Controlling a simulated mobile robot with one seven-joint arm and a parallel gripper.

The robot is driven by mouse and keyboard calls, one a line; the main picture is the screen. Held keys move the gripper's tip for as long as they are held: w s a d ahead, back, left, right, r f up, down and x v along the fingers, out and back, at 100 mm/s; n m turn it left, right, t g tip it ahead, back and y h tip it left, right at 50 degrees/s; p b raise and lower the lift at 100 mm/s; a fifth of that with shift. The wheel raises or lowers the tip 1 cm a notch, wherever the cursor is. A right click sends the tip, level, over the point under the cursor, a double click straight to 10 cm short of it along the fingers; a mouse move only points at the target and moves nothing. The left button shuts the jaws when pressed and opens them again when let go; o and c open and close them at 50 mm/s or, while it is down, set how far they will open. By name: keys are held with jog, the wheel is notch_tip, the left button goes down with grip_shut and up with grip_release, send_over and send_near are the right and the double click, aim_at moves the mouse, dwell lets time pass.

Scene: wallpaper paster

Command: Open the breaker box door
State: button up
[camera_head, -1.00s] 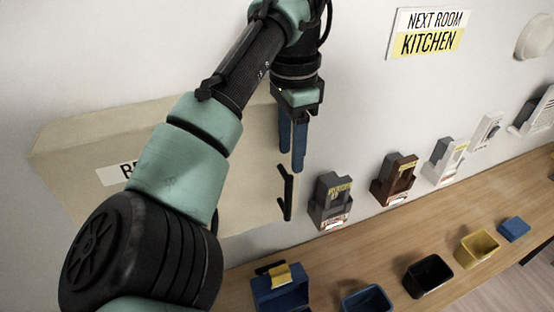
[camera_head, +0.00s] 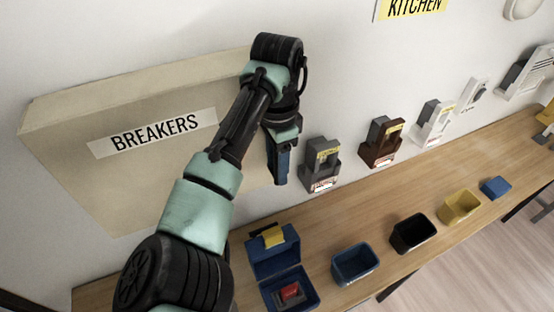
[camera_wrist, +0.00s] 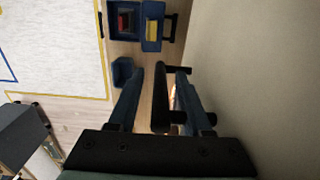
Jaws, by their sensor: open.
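The breaker box (camera_head: 90,185) is a large beige box on the wall at the left of the head view, with a "BREAKERS" label on its front. Its door looks shut. My gripper (camera_head: 280,180) is at the right edge of the door and hides the black handle in the head view. In the wrist view, the black bar handle (camera_wrist: 162,100) lies between the two blue fingers of my gripper (camera_wrist: 162,92). The fingers are apart, with a gap beside the bar on the left. The beige door surface (camera_wrist: 245,70) is close at the right.
Grey (camera_head: 321,165) and brown (camera_head: 382,143) wall units sit right of the box. Below, the wooden shelf (camera_head: 330,218) carries an open blue box (camera_head: 275,255) with a red button, and blue (camera_head: 354,263), black (camera_head: 412,233) and yellow (camera_head: 460,206) bins.

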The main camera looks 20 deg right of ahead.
jog(key=shift+f, duration=0.15)
grip_shut()
dwell(1.4)
